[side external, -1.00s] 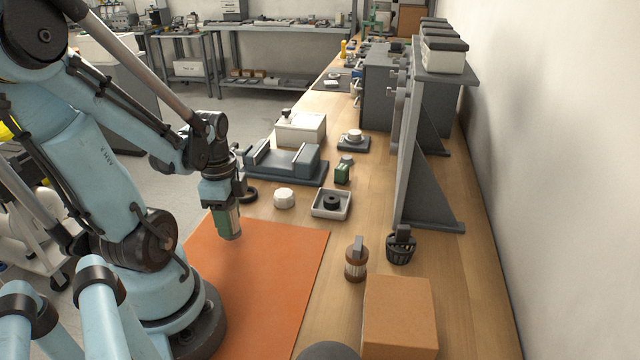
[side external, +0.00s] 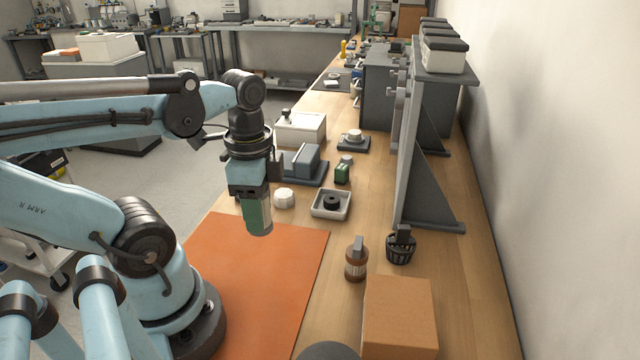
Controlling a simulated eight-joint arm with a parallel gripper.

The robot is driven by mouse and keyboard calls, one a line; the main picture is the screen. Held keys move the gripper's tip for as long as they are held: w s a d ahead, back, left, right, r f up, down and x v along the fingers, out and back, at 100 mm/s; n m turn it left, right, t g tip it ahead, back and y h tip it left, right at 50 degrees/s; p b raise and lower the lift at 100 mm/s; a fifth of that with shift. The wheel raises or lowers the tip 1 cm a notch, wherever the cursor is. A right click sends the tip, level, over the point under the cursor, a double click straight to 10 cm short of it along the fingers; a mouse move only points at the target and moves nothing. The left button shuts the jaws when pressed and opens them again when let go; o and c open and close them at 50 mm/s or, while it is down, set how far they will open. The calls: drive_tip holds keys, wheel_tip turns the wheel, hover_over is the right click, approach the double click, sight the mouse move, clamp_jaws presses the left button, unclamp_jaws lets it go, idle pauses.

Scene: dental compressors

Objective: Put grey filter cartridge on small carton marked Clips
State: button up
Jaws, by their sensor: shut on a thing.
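My gripper (side external: 256,198) hangs above the far edge of the orange mat, pointing down. It is shut on a green cylinder with a pale side and a grey lower end (side external: 259,218), held upright and clear of the mat. I cannot tell whether this is the grey filter cartridge. A dark grey ribbed cup-shaped part with a block-like top (side external: 401,248) stands on the bench at right. A plain brown carton (side external: 399,315) sits at the front right; no Clips marking is readable on it.
The orange mat (side external: 260,285) is bare. A brown jar-like part with a grey tab (side external: 356,262) stands behind the carton. A grey upright stand (side external: 408,140) borders the right.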

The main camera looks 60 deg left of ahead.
drive_tip(key=w+d+r+m, duration=0.2)
drive_tip(key=d+r+m, duration=0.1)
drive_tip(key=d, duration=0.3)
drive_tip(key=w+d+r+m, duration=0.2)
drive_tip(key=w+d+m, duration=0.1)
drive_tip(key=d, duration=0.4)
drive_tip(key=s+d+r+m, duration=0.2)
drive_tip(key=d, duration=0.6)
drive_tip(key=s+d+r+m, duration=0.1)
drive_tip(key=s+d+m, duration=0.15)
drive_tip(key=d, duration=0.45)
hover_over(400, 308)
wheel_tip(400, 308, down, 7)
drive_tip(key=shift+r, duration=0.1)
drive_tip(key=shift+f, duration=1.95)
drive_tip(key=shift+f, duration=0.1)
drive_tip(key=o, duration=1.1)
